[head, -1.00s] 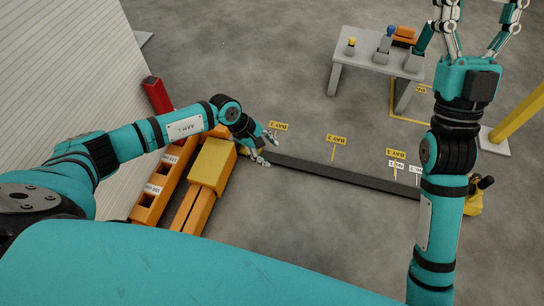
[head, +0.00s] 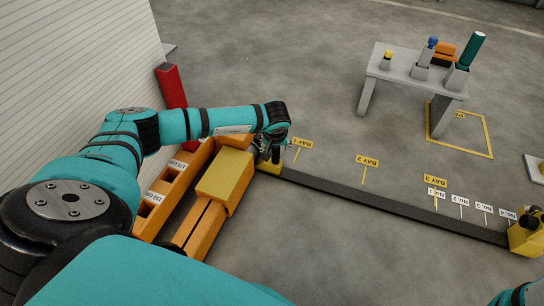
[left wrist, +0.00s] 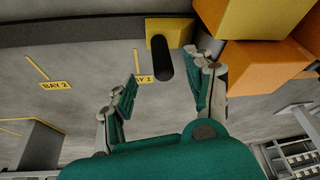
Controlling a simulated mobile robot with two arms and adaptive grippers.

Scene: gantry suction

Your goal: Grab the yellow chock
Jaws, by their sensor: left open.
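A yellow chock (head: 268,166) with a black upright handle sits at the left end of the dark floor rail, by the BAY 1 sign. My left gripper (head: 272,148) points down over it and partly hides it. In the left wrist view the chock (left wrist: 168,30) shows beyond the fingers, its black handle (left wrist: 162,66) reaching back between the fingertips. My left gripper (left wrist: 161,80) is open, with a finger on each side of the handle; contact is not clear. Another yellow chock (head: 526,238) with a black knob is at the rail's right end. My right gripper is out of view.
An orange rack with a yellow-topped block (head: 226,175) stands close left of the near chock. A grey table (head: 415,82) with several items stands at the back right. The floor between is clear.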

